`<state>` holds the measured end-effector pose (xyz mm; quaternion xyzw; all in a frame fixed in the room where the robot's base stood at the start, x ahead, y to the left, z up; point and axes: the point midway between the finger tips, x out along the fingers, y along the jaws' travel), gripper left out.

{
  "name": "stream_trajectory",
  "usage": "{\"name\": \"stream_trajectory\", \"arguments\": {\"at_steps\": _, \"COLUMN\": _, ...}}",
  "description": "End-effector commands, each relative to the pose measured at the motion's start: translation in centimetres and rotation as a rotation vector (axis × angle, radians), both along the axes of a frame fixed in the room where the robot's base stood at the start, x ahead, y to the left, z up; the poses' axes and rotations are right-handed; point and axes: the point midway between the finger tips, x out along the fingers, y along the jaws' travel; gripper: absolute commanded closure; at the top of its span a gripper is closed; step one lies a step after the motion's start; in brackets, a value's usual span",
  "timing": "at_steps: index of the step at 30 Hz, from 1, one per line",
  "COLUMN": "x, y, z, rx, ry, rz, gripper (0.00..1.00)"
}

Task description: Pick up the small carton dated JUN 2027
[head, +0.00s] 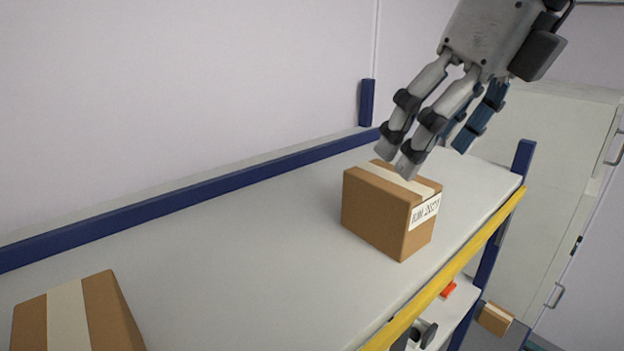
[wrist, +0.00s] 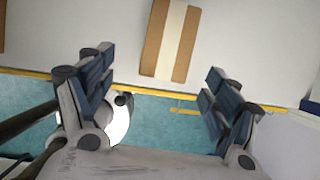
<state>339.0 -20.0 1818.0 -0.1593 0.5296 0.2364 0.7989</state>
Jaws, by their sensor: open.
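A small brown carton (head: 385,212) with pale tape across its top stands upright on the shelf. A white label at its top right edge appears to read JUN 2027, at a steep angle. My gripper (head: 432,152) is open and empty above the carton, with its nearer fingertips overlapping the carton's back top edge in the head view. Contact cannot be told. In the wrist view the carton (wrist: 157,40) shows from above, ahead of my gripper (wrist: 158,66) and between the lines of its spread fingers. Its label is not visible there.
The pale shelf (head: 240,250) has a blue back rail (head: 200,195) and a yellow front beam (head: 450,272). Another taped carton (head: 105,310) stands at the near left. The shelf between the cartons is clear. A blue post (head: 522,160) and a pale cabinet (head: 550,150) are at right.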

Motion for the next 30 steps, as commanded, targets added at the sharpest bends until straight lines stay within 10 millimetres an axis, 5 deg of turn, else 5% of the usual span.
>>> {"name": "stream_trajectory", "arguments": {"at_steps": 6, "x": 1.4, "y": 0.9, "z": -4.2, "rx": 0.001, "ry": 0.003, "rz": 0.003, "gripper": 0.18}}
{"name": "stream_trajectory", "arguments": {"at_steps": 24, "x": 3.6, "y": 2.0, "z": -10.0, "rx": 0.001, "ry": 0.002, "rz": 0.002, "gripper": 0.18}}
{"name": "stream_trajectory", "arguments": {"at_steps": 30, "x": 3.7, "y": 2.1, "z": -10.2, "rx": 0.000, "ry": 0.000, "rz": 0.001, "gripper": 0.18}}
